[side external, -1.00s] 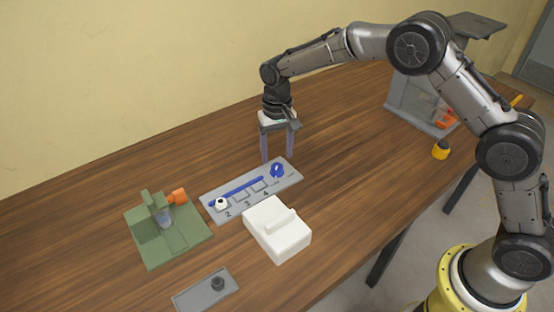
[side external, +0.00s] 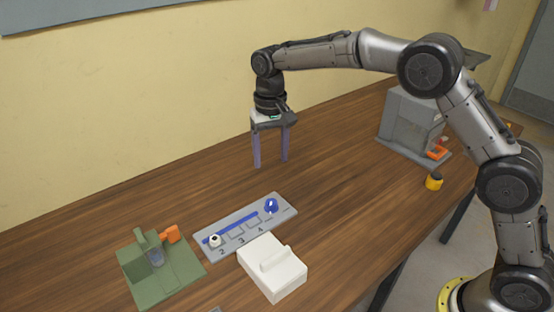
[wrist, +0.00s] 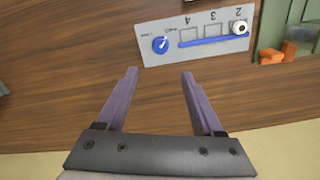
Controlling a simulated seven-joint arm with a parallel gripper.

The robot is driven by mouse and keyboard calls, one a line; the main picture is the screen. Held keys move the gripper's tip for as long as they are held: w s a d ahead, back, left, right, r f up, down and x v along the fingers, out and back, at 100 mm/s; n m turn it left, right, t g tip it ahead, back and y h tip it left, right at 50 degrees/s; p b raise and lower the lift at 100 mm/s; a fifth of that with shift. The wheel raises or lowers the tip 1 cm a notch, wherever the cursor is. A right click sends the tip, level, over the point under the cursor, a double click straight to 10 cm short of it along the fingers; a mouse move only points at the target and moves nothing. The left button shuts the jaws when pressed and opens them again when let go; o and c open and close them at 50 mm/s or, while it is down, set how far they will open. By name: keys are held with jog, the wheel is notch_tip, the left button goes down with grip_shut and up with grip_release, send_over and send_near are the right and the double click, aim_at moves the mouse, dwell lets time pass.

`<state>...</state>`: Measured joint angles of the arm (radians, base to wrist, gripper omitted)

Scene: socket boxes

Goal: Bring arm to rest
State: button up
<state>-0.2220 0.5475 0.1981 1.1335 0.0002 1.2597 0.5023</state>
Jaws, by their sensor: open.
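My gripper (side external: 271,163) is open and empty, pointing down above the wooden table, behind the grey numbered panel. In the wrist view my gripper (wrist: 158,72) shows two purple fingers spread apart over bare wood. The grey panel (side external: 228,249) carries a blue bar, a blue knob (side external: 271,205), a small white round piece (side external: 215,241) and outlined slots marked with numbers. The panel also shows upside down in the wrist view (wrist: 215,52), beyond the fingertips and apart from them.
A white box with a handle (side external: 285,283) stands in front of the panel. A green fixture (side external: 180,275) with an orange part (side external: 172,234) is at the left. A grey box (side external: 400,125) and a yellow-black piece (side external: 434,183) are at the right. The table around my gripper is bare.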

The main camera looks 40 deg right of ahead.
jog(key=s+d+r+t, duration=0.1)
jog(key=s+d+r, duration=0.1)
jog(key=r, duration=0.4)
jog(key=s+d+r+t, duration=0.1)
jog(key=s+d+r, duration=0.1)
jog(key=r, duration=0.4)
jog(key=s+d+r+t, duration=0.1)
jog(key=s+d+r, duration=0.15)
jog(key=s, duration=0.35)
jog(key=s+d+r+t, duration=0.1)
jog(key=s+d+r, duration=0.1)
jog(key=s+r, duration=0.35)
jog(key=s+d+f+t, duration=0.1)
jog(key=s+f, duration=0.1)
jog(key=s, duration=0.5)
jog(key=s+d+f+t, duration=0.1)
jog(key=s+d+f, duration=0.15)
jog(key=s, duration=0.45)
jog(key=s+f+n, duration=0.3)
jog(key=s+f, duration=0.2)
jog(key=f, duration=0.2)
jog(key=shift+s+a+f, duration=0.15)
jog(key=shift+s+f, duration=0.15)
jog(key=shift+s, duration=0.05)
